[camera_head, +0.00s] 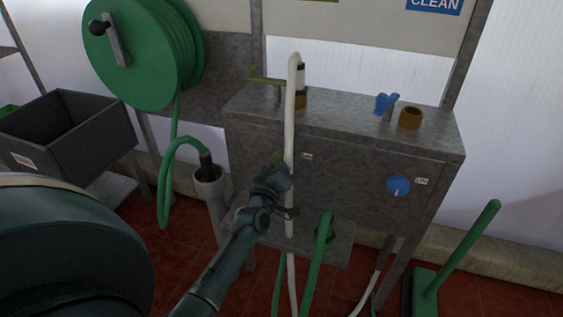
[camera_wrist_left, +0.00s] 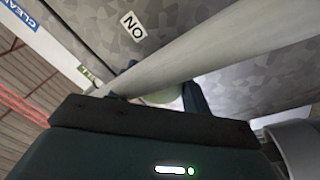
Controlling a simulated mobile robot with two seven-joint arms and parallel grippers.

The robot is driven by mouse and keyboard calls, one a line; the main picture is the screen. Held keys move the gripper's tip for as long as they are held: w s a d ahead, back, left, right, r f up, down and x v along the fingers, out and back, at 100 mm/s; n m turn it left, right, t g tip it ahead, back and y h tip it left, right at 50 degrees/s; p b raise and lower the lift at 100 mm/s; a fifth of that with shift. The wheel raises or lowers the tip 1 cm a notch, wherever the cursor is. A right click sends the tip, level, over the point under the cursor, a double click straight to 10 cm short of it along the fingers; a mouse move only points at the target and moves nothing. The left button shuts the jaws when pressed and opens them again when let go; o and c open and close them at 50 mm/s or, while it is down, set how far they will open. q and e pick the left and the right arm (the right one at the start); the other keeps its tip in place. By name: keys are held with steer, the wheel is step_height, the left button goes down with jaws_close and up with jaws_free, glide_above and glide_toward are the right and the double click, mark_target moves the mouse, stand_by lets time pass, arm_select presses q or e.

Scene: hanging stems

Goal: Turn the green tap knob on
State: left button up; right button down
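The green tap knob (camera_head: 277,157) is on the front of the grey metal cabinet, left of a small "ON" label (camera_head: 307,157). My left gripper (camera_head: 273,178) is at the knob and hides most of it in the head view. In the left wrist view, part of the round green knob (camera_wrist_left: 162,97) shows between my spread dark fingers (camera_wrist_left: 163,88). A pale hose crosses in front and hides part of the fingers and knob, so I cannot tell whether the fingers press on it. The "ON" label (camera_wrist_left: 133,26) is also in that view. My right gripper is not in view.
The pale hose (camera_head: 290,120) hangs down the cabinet front, right beside my left gripper. A blue knob (camera_head: 398,185) is on the cabinet's right side.

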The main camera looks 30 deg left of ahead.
arm_select(q)
steer(key=o, duration=0.4)
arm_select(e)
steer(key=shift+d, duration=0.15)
arm_select(q)
steer(key=shift+o, duration=0.2)
steer(key=p+v, duration=0.1)
steer(key=v, duration=1.2)
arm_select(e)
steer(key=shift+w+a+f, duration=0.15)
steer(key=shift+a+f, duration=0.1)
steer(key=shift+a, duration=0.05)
arm_select(q)
steer(key=shift+d, duration=0.1)
